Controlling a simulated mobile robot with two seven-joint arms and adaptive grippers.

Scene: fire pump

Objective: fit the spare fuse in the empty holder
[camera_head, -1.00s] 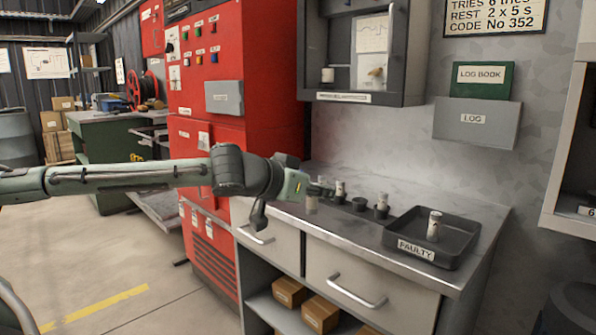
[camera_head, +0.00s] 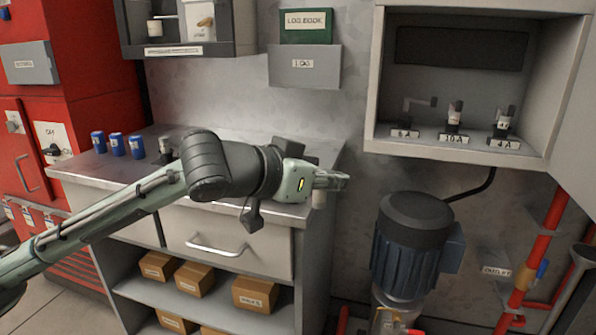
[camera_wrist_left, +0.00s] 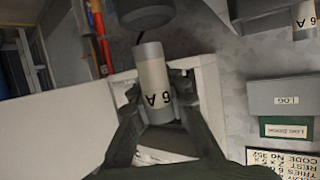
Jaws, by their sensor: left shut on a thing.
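My left gripper (camera_head: 332,182) is in front of the right end of the counter, to the left of the open wall cabinet. It is shut on a pale cylindrical fuse (camera_head: 319,199) with grey ends. In the left wrist view the fuse (camera_wrist_left: 154,80) sits between the fingers and its label reads 6 A, upside down. The empty holder (camera_head: 412,108) stands at the left in the open cabinet, above a small label. Beside it the 10 A holder (camera_head: 453,122) and the 4 A holder (camera_head: 502,126) each carry a fuse. My right gripper is not in view.
The open cabinet (camera_head: 384,80) has a raised front lip and a door swung out at right. A blue motor (camera_head: 408,250) stands below it. Several blue cylinders (camera_head: 117,145) stand on the counter (camera_head: 90,170). Red pipes (camera_head: 540,255) rise at lower right.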

